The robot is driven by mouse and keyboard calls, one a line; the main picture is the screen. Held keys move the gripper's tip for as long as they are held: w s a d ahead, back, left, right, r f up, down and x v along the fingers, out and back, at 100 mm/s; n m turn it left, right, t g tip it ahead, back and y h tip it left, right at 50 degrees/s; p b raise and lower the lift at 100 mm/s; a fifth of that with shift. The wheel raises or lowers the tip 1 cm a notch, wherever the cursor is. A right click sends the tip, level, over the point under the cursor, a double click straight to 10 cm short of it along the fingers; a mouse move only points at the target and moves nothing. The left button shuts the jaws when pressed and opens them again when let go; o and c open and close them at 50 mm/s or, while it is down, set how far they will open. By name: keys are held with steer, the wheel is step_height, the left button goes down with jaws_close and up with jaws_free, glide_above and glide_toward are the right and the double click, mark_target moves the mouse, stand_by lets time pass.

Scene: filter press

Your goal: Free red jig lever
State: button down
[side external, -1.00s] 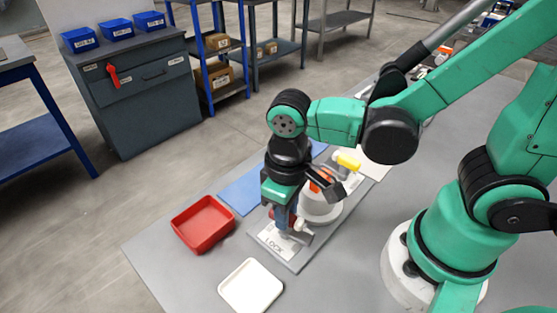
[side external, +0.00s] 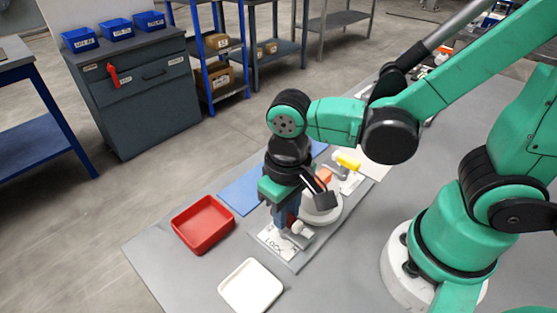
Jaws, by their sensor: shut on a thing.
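The jig is a light grey plate (side external: 290,262) on the bench, with a white label (side external: 272,243) reading LOCK. My gripper (side external: 287,226) points down over the plate, shut on the red jig lever (side external: 292,219). Only a small red part of the lever shows between and beside the fingers; the rest is hidden. A small white knob-like part (side external: 301,229) shows just right of the fingertips. A white round fixture (side external: 327,214) with an orange block (side external: 323,177) stands behind my gripper, partly covered by it.
A red tray (side external: 203,225) lies left of the jig and a white tray (side external: 250,287) in front. A blue mat (side external: 240,193) lies behind. A yellow-topped item (side external: 348,162) stands beyond the fixture. Bare bench (side external: 165,270) shows at front left.

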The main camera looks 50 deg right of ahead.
steer(key=c, duration=0.7)
jaws_free()
steer(key=shift+r, duration=0.1)
steer(key=shift+r, duration=2.7)
steer(key=w+d+r+t, duration=0.1)
steer(key=d+t, duration=0.1)
steer(key=d, duration=0.1)
steer(key=w+d+r+t, duration=0.1)
steer(key=w+d+t, duration=0.1)
steer(key=d, duration=0.1)
steer(key=w+d+r+t, duration=0.1)
steer(key=w+d+t, duration=0.1)
steer(key=d+t, duration=0.1)
steer(key=shift+w+d, duration=0.1)
steer(key=shift+d, duration=0.25)
